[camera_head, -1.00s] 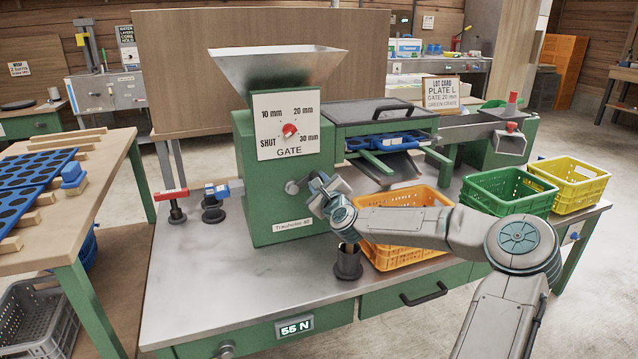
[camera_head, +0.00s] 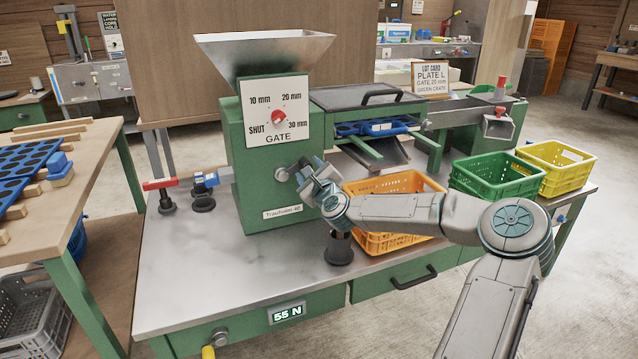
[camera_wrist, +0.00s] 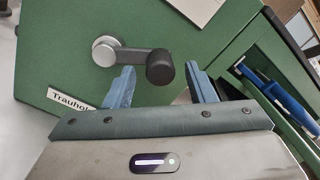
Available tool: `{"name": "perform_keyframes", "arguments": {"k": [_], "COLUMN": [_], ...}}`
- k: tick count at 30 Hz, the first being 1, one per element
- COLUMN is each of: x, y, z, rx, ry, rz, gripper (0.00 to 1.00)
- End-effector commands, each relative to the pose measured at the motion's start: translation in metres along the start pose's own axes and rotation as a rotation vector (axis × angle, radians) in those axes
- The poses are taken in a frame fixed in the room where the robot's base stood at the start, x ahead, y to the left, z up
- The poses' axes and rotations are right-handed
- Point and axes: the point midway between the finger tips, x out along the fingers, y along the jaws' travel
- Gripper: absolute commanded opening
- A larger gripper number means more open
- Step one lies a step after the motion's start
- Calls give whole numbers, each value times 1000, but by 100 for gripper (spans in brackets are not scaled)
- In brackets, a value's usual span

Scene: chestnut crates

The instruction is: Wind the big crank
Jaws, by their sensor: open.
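A crank with a round silver hub (camera_head: 283,174) is on the front of the green machine (camera_head: 262,195). In the wrist view its short dark arm runs right from the hub (camera_wrist: 105,51) to a black knob (camera_wrist: 160,68). My gripper (camera_head: 306,180) is open at this crank. In the wrist view the knob is between the tips of my open gripper (camera_wrist: 162,78), with gaps on both sides. A second crank with a yellow handle (camera_head: 208,352) is on the bench front, partly cut off by the frame edge. I cannot tell which crank is the big one.
A black stand (camera_head: 339,250) is on the bench below my gripper. An orange crate (camera_head: 385,243) is behind my forearm. Green (camera_head: 497,190) and yellow (camera_head: 556,182) crates are at the right. The bench's front left is clear. A display (camera_head: 287,312) reads 55 N.

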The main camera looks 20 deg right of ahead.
Motion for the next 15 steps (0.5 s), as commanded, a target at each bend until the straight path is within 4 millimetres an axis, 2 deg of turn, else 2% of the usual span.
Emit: {"name": "perform_keyframes", "arguments": {"k": [15], "x": [-96], "y": [-1], "z": [1], "rx": [1], "ry": [0], "rz": [1], "gripper": [50]}}
